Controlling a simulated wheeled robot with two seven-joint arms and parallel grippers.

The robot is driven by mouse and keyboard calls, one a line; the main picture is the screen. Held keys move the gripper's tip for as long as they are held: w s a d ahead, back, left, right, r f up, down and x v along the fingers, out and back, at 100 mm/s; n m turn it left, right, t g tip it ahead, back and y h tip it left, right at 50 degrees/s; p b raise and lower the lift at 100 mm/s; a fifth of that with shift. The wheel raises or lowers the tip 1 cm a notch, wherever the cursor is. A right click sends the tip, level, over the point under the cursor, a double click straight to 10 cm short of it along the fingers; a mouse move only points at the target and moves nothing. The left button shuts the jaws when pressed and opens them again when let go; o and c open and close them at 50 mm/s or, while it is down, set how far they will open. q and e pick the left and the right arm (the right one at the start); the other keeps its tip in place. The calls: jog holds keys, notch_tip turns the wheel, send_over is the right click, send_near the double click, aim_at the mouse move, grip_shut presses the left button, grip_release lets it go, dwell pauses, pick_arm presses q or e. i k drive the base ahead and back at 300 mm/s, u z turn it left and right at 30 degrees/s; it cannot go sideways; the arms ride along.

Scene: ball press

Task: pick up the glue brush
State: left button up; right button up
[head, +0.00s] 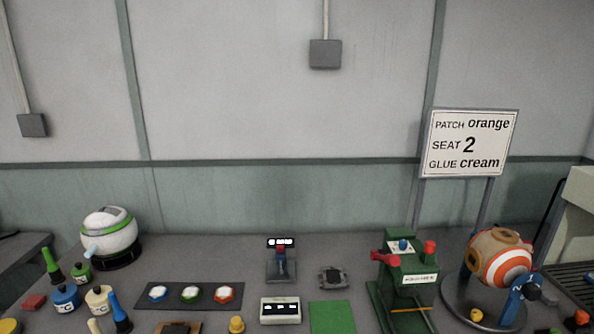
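No brush is plain to see; the likeliest are upright tapered handles at the lower left. A green handle (50,263) stands on a dark base, a blue handle (117,310) also stands on a dark base, and a cream handle (94,325) is cut by the bottom edge. Their bristles, if any, are hidden. Near them stand lidded pots: a green pot (81,273), a blue pot (66,297) and a cream pot (98,297). Neither gripper is in view.
A white and green ball (109,230) rests on a black stand behind the pots. A dark tray (173,303) holds three round patches. A green press (407,270) and an orange-striped ball (502,260) on a stand are at the right. The bench's back middle is clear.

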aim_at(53, 266)
jog(key=u, duration=1.7)
